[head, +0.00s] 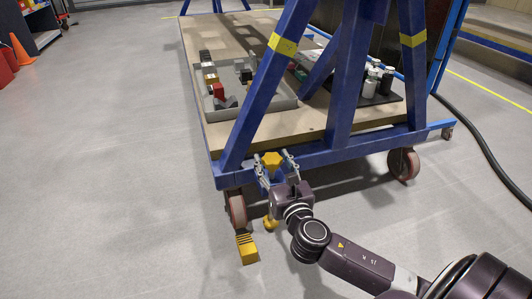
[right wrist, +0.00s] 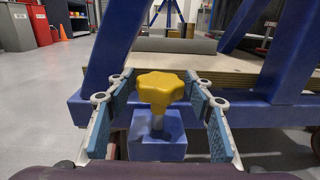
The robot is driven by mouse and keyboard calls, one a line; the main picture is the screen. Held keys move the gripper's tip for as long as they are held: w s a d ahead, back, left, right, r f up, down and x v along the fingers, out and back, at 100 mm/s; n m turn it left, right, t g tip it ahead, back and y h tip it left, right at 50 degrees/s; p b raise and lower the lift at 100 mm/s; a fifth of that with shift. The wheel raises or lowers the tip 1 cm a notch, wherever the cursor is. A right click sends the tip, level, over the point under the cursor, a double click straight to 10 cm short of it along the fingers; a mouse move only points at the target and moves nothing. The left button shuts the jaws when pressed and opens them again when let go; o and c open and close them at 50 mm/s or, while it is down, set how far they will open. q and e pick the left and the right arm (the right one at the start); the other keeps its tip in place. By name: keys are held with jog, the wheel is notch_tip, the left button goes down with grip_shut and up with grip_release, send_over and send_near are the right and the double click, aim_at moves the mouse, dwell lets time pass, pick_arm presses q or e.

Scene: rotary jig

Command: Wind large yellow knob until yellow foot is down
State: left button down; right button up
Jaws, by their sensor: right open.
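The large yellow knob (head: 272,159) sits on top of a threaded post at the near edge of the blue frame. In the right wrist view the lobed knob (right wrist: 160,88) stands upright above a blue block (right wrist: 157,141). My right gripper (head: 273,166) is open, with one finger on each side of the knob; gaps show between pads and knob in the wrist view. The yellow foot (head: 270,223) shows below my right gripper, partly hidden by it. I cannot tell whether it touches the floor. My left gripper is not in view.
A yellow ridged block (head: 247,248) is beside the near left caster (head: 237,209). Another caster (head: 403,164) is at right. The blue frame (head: 340,85) rises over a wooden deck (head: 310,122) holding a grey tray (head: 255,108) of parts. Open floor lies left.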

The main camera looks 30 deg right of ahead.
aim_at(269, 154)
jog(key=b+x, duration=0.1)
jog(key=x, duration=0.3)
jog(key=shift+w+f+b, duration=0.1)
jog(key=shift+f+b, duration=0.05)
jog(key=shift+b, duration=0.25)
jog(key=shift+b+x, duration=0.35)
jog(key=shift+x, duration=0.6)
jog(key=shift+c, duration=0.3)
jog(key=c, duration=1)
jog(key=shift+c, duration=0.5)
jog(key=shift+a, duration=0.1)
jog(key=shift+c, duration=0.4)
